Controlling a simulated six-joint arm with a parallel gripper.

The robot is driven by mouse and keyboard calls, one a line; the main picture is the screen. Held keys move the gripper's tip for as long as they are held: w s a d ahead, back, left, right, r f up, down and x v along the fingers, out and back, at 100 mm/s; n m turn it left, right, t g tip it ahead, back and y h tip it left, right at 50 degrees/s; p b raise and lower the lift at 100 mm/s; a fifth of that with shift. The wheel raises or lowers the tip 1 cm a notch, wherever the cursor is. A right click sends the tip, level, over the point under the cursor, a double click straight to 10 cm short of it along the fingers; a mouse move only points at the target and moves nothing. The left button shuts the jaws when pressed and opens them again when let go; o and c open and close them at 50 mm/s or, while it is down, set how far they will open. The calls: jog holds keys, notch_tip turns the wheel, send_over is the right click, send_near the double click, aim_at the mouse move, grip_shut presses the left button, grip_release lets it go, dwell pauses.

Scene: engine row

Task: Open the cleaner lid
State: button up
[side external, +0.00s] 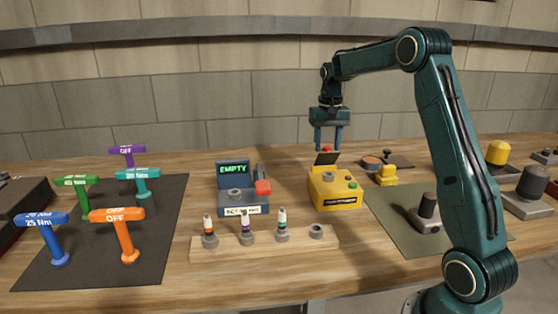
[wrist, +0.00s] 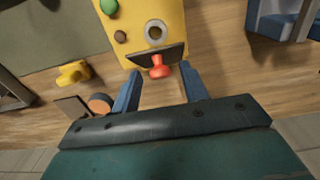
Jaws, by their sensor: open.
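The yellow cleaner (side external: 335,192) stands on the bench with a green button on it. Its dark lid (side external: 326,158) stands tilted up at the back edge, with a red knob (side external: 327,149) behind its top. In the wrist view the yellow body (wrist: 140,22) shows a round grey opening, uncovered, and the lid (wrist: 145,55) shows as a dark edge. My gripper (side external: 328,148) is above and behind the cleaner, pointing down. In the wrist view my gripper (wrist: 160,82) is open, with the red knob (wrist: 159,68) near its fingertips and not clamped.
A blue-grey station (side external: 240,196) reading EMPTY, with a red handle, stands left of the cleaner. A wooden rack (side external: 265,246) with several small bits lies in front. T-handled tools stand on a dark mat (side external: 165,230). A yellow part (side external: 386,175) is close on the right.

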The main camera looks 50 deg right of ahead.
grip_shut()
jog(key=shift+w+d, duration=0.1)
dwell(0.3)
jog(key=shift+w+d+g+y, duration=0.3)
jog(key=shift+w+g+y, duration=0.05)
jog(key=shift+g+y, duration=0.15)
grip_release()
